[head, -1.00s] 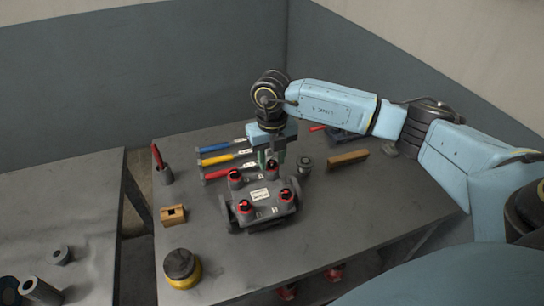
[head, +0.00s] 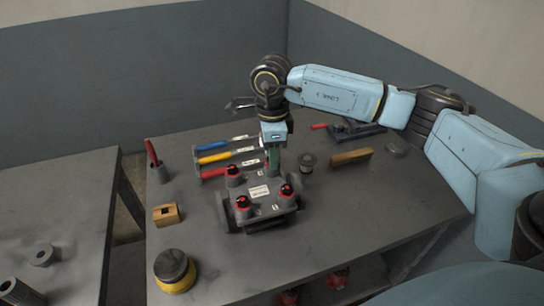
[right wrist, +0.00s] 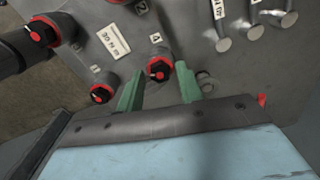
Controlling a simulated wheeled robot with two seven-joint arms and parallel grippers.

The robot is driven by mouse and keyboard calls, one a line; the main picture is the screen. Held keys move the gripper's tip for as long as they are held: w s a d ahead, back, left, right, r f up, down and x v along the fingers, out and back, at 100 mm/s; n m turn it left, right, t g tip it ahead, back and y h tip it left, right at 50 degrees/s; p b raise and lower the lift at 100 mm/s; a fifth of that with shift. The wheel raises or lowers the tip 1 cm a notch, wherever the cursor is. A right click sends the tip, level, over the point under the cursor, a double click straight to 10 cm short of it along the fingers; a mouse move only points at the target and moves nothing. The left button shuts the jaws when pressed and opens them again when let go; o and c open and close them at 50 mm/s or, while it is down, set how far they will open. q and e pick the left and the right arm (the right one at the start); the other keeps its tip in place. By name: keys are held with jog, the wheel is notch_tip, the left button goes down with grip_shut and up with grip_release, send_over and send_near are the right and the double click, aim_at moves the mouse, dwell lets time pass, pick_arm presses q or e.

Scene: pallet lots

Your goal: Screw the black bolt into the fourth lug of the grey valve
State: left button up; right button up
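The grey valve (head: 262,212) lies on the table in the head view, with a white label on top and black, red-ringed bolt heads on its lugs. One black bolt (right wrist: 158,70) stands in the lug by the mark that looks like 4 in the right wrist view. My right gripper (right wrist: 158,78) points down at this lug; its two green fingers are on either side of the bolt head, with small gaps showing. In the head view the right gripper (head: 274,162) is seen edge-on and hides this bolt. How deep the bolt sits I cannot tell. My left gripper is out of view.
Tools with blue, yellow and red handles (head: 215,158) lie behind the valve. A small round part (head: 307,162) and a wooden bar (head: 351,157) lie to its right. A wooden block (head: 166,214) and a yellow-black cylinder (head: 174,270) stand left. The front right tabletop is clear.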

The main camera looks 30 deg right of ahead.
jog(key=n+b, duration=0.2)
jog(key=n, duration=0.4)
jog(key=shift+f+n, duration=0.1)
jog(key=shift+n, duration=0.2)
jog(key=shift+n+b, duration=0.35)
jog(key=shift+n, duration=0.55)
jog(key=shift+c, duration=0.7)
grip_shut()
jog(key=shift+m, duration=0.3)
jog(key=m+p, duration=0.1)
jog(key=m, duration=0.8)
jog(key=shift+p, duration=0.4)
jog(key=m+p, duration=0.1)
jog(key=m, duration=0.4)
jog(key=m+p, duration=0.1)
jog(key=m, duration=0.2)
jog(key=m+p, duration=0.1)
jog(key=m, duration=0.2)
jog(key=shift+m, duration=0.4)
jog(key=shift+m+p, duration=0.3)
jog(key=shift+m, duration=0.9)
jog(key=shift+o, duration=0.5)
grip_release()
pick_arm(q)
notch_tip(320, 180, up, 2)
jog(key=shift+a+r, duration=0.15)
pick_arm(e)
jog(key=shift+o, duration=0.2)
